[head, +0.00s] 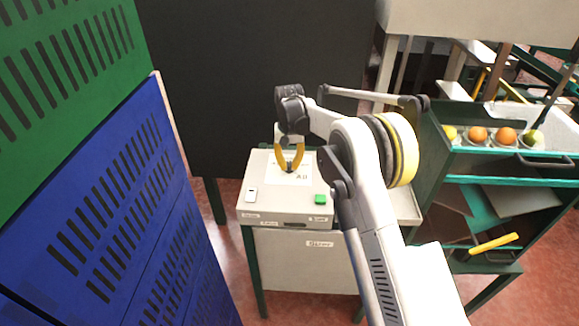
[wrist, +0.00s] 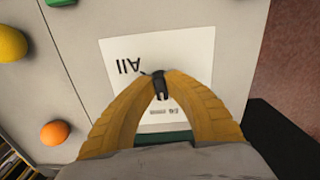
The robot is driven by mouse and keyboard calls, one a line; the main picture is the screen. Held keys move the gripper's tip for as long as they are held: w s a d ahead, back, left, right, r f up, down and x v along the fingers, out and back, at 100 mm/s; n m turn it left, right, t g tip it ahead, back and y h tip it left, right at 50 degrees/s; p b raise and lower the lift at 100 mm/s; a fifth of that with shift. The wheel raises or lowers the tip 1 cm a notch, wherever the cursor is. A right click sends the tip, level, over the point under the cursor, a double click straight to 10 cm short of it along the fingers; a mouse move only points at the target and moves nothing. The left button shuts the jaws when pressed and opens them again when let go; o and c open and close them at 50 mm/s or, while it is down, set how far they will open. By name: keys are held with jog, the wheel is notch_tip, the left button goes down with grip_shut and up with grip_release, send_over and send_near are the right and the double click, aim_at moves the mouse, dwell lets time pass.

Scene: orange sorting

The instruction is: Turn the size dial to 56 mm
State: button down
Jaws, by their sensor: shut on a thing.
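The size dial (wrist: 160,88) is a small black knob on a white card (wrist: 191,52) with the printed word "All", which appears upside down in the wrist view. The card (head: 275,174) lies on top of a pale control box (head: 264,211). My gripper (wrist: 158,75) has yellow fingers closed around the dial from both sides. In the head view my gripper (head: 289,170) points down over the card, and the dial is mostly hidden between the fingertips. The fingers cover part of the scale. I cannot read which mark the dial points to.
Blue slotted crates (head: 120,230) stand close on the left. Several round fruits, one an orange (head: 478,134), sit on the rack at right. A dark panel (head: 250,80) stands behind.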

aim_at(289, 164)
jog(key=shift+m, duration=0.5)
jog(key=c, duration=1.4)
grip_release()
notch_tip(289, 164, up, 12)
